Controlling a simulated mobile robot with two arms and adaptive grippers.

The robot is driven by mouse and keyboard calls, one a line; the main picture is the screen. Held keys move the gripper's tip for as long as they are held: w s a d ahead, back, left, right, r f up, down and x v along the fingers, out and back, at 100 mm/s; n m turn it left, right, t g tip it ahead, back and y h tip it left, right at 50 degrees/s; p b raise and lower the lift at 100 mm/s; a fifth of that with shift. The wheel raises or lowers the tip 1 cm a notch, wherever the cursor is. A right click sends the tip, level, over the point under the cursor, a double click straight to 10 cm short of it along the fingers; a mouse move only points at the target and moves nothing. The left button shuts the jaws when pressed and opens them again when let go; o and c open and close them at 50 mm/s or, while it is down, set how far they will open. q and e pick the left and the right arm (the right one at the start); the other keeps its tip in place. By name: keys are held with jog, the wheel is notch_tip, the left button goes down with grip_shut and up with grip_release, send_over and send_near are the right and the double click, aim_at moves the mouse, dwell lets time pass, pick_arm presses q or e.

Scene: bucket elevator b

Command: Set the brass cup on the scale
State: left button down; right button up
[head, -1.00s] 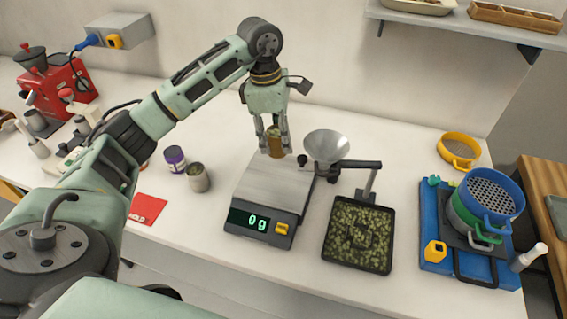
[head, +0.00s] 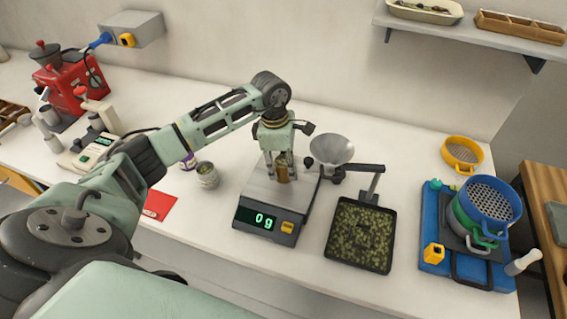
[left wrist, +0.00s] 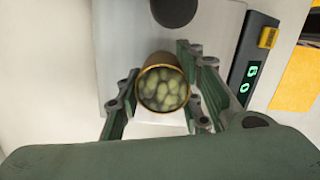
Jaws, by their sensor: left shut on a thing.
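The brass cup (head: 284,171) is held upright between the fingers of my left gripper (head: 279,168). The left wrist view looks down into the cup (left wrist: 162,88), which holds green beans, with a gripper finger on each side. The scale (head: 268,201) has a flat grey plate and a dark front with a green display reading 0 g. The cup is over the rear part of the plate; I cannot tell how small the gap beneath it is. My right gripper is out of view.
A black tray of green beans (head: 361,234) is right of the scale. Left of the scale are a grey cup (head: 207,175) and a red card (head: 159,205). The plate's front part is clear.

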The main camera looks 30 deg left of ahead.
pick_arm(q)
jog(key=shift+f, duration=0.2)
jog(key=c, duration=1.2)
grip_release()
jog(key=shift+r, duration=0.1)
jog(key=shift+r, duration=0.1)
jog(key=r+b, duration=0.1)
jog(key=r, duration=0.3)
jog(key=r+b, duration=0.2)
jog(key=r, duration=0.2)
jog(key=a+r+b, duration=0.1)
jog(key=r, duration=0.3)
jog(key=shift+s+a, duration=0.1)
jog(key=shift+s, duration=0.25)
